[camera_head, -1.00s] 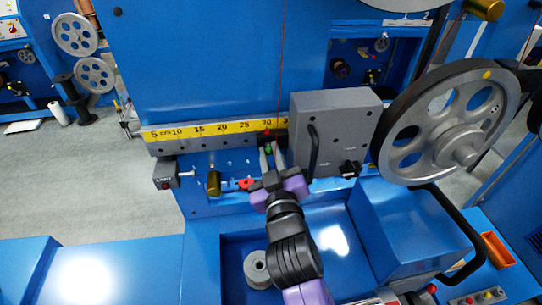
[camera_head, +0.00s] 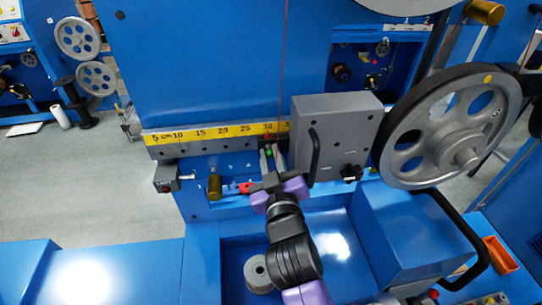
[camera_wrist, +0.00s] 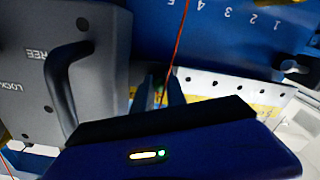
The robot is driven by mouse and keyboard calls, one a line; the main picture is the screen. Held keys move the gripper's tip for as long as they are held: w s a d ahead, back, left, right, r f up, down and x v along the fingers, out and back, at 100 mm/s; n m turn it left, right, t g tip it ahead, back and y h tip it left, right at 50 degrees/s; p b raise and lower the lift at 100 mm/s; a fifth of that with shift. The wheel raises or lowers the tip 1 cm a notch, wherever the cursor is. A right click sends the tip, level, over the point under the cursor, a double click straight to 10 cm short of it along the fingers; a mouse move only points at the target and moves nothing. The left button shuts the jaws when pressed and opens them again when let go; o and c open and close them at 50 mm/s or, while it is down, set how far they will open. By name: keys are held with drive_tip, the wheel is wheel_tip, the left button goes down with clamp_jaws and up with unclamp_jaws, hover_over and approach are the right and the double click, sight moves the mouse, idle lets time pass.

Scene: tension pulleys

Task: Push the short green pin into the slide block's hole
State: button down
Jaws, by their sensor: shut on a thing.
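The short green pin (camera_head: 268,152) shows as a small green spot between my fingertips, just below the yellow scale. My gripper (camera_head: 269,153) is shut on it and reaches up to the left of the grey slide block (camera_head: 345,115). In the wrist view, my two dark fingers (camera_wrist: 161,95) stand close to the grey block (camera_wrist: 100,75) with the FREE and LOCK lettering, and a bit of green shows between them. The hole the pin faces is hidden by the fingers, so I cannot tell how deep the pin sits.
A black handle (camera_head: 314,157) sticks out of the block close to my fingers. A thin red cord (camera_head: 283,60) hangs down just behind them. The yellow scale (camera_head: 200,133) and its holed rail run left. A large spoked wheel (camera_head: 450,130) stands right. Red and brass parts lie below.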

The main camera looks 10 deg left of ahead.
drive_tip(key=c, duration=1.3)
unclamp_jaws()
drive_tip(key=b+v, duration=0.1)
drive_tip(key=v, duration=0.6)
drive_tip(key=shift+s+d+b, duration=0.1)
drive_tip(key=shift+s+b, duration=0.2)
drive_tip(key=shift+s, duration=0.1)
drive_tip(key=shift+r, duration=0.15)
